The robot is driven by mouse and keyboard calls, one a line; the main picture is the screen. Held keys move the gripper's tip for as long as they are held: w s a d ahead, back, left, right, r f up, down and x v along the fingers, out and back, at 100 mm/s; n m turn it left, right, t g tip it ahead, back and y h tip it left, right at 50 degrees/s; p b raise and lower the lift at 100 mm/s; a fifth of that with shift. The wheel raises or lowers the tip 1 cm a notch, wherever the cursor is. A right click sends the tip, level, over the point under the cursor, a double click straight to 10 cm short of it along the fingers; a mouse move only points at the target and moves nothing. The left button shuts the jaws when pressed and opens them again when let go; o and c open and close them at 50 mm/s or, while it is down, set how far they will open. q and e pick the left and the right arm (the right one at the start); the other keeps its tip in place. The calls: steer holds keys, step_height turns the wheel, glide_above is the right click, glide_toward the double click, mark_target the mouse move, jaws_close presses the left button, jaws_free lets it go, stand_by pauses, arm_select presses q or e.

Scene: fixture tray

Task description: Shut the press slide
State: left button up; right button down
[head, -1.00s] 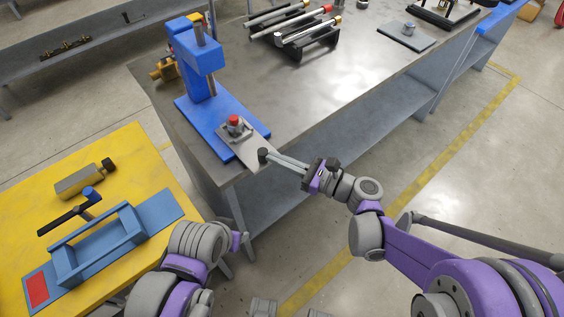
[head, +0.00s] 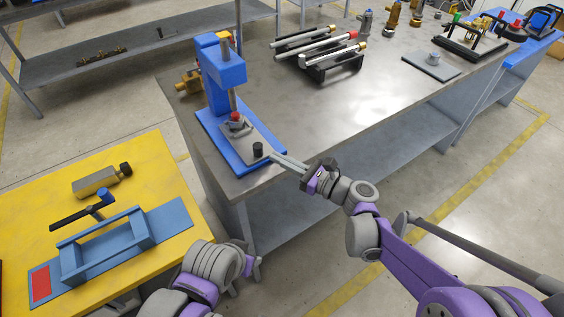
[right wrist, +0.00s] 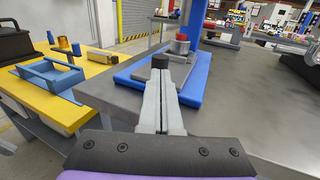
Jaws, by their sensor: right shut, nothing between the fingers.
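The blue press (head: 226,68) stands on the near left corner of the grey bench. Its grey slide plate (head: 262,139) lies over the blue base, with a black knob (head: 258,149) at its near end. A red-topped part (head: 236,121) sits on the slide, below the ram. My right gripper (head: 275,157) is shut and empty, its fingertips at the knob's near side. In the right wrist view the knob (right wrist: 160,61) is right at the fingertips; I cannot tell whether they touch. My left arm is at the bottom; its gripper (head: 254,264) does not show clearly.
A yellow table (head: 150,160) on the left holds a blue fixture (head: 105,245) and a small metal block (head: 95,182). On the grey bench (head: 350,95), a rack of rods (head: 330,62) and a flat plate (head: 432,66) stand farther back. The bench middle is clear.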

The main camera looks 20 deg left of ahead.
arm_select(q)
steer(key=shift+s+d+f, duration=0.1)
steer(key=shift+d+f, duration=0.15)
steer(key=shift+d, duration=0.1)
arm_select(e)
steer(key=v, duration=1.1)
steer(key=shift+s, duration=0.15)
arm_select(q)
step_height(320, 180, up, 10)
steer(key=w+p, duration=0.2)
steer(key=p, duration=0.7)
steer(key=shift+r, duration=0.25)
arm_select(e)
steer(key=s+d+n+h, duration=0.8)
steer(key=s+d+n, duration=0.1)
steer(key=d, duration=0.3)
steer(key=s+d+n+h, duration=0.9)
steer(key=d+n, duration=0.3)
steer(key=shift+s+d+t, duration=0.2)
steer(key=shift+d+t, duration=0.15)
steer(key=shift+t, duration=0.05)
